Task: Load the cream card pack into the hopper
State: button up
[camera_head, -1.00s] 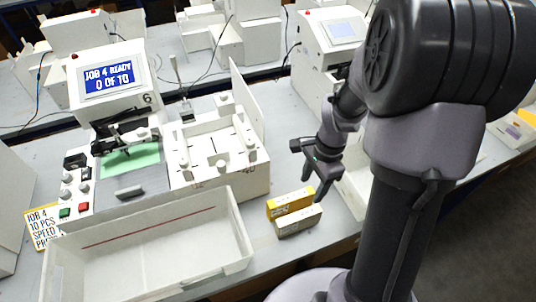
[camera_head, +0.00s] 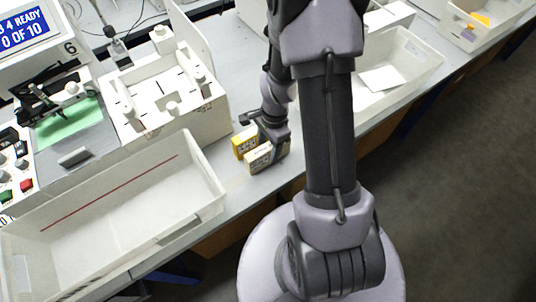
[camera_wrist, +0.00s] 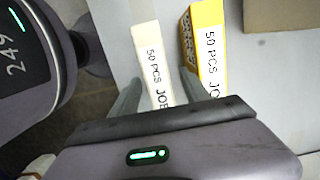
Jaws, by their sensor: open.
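The cream card pack (camera_head: 258,159) stands on the table beside a yellow pack (camera_head: 241,146). In the wrist view the cream pack (camera_wrist: 151,55) reads "50 PCS JOB" and lies between the two fingers. My gripper (camera_wrist: 157,92) is open, with one finger on each side of the cream pack; the right finger is in the narrow gap next to the yellow pack (camera_wrist: 207,45). Contact is not clear. In the head view my gripper (camera_head: 271,138) is down at the packs and partly hides them. The white hopper (camera_head: 160,95) with upright posts is to the left, its bed looking empty.
A large white tray (camera_head: 205,180) with a red line lies left of the packs, along the table's front edge. The plotter's screen (camera_head: 25,35) reads "0 OF 10". Another white bin (camera_head: 425,65) stands to the right. A cardboard-coloured block (camera_wrist: 280,14) shows in the wrist view.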

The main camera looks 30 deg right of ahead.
jog(key=shift+r, duration=0.1)
grip_shut()
jog(key=shift+r, duration=0.15)
